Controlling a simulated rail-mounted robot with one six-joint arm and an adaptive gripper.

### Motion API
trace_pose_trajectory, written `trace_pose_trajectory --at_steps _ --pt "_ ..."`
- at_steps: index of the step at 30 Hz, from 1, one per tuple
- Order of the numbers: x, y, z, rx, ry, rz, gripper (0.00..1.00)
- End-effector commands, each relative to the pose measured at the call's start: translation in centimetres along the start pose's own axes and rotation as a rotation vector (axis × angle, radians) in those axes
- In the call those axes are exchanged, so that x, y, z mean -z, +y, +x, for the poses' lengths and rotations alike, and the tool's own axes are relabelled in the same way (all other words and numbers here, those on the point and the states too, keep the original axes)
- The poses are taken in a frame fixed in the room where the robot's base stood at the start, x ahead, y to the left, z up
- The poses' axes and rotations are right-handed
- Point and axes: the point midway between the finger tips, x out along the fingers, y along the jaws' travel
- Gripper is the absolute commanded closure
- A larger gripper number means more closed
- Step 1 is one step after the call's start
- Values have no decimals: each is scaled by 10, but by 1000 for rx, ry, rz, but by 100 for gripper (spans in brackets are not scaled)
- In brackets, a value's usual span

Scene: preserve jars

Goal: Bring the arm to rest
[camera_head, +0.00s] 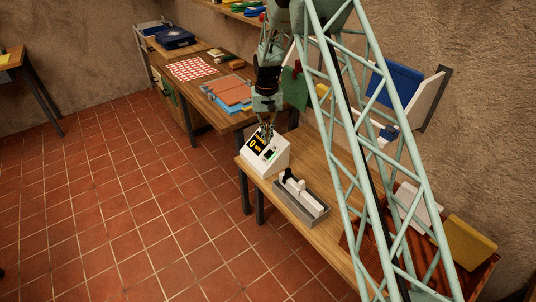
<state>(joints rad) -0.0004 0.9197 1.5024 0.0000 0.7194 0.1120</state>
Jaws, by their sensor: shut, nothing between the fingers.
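My gripper (266,132) hangs at the end of my arm, pointing down, over the white device (268,160) with a dark display on the near wooden table. The fingertips are small in the view and appear shut and empty. I cannot tell whether they touch the device or are just above or behind it. My arm is bent, with its upper links near the top of the picture.
A grey tray (318,208) with white and dark items stands beside the device on the table (262,184). The far table holds a red checked cloth (191,69) and a bin (229,92). A green lattice column crosses the right side. The tiled floor (110,200) is open.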

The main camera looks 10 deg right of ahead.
Motion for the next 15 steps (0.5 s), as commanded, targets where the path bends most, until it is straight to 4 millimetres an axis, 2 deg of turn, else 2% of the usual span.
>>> trace_pose_trajectory --at_steps 9,15 --pt "0 0 -1 0 1 0 100" --pt "-4 0 -17 1 7 -2 100"
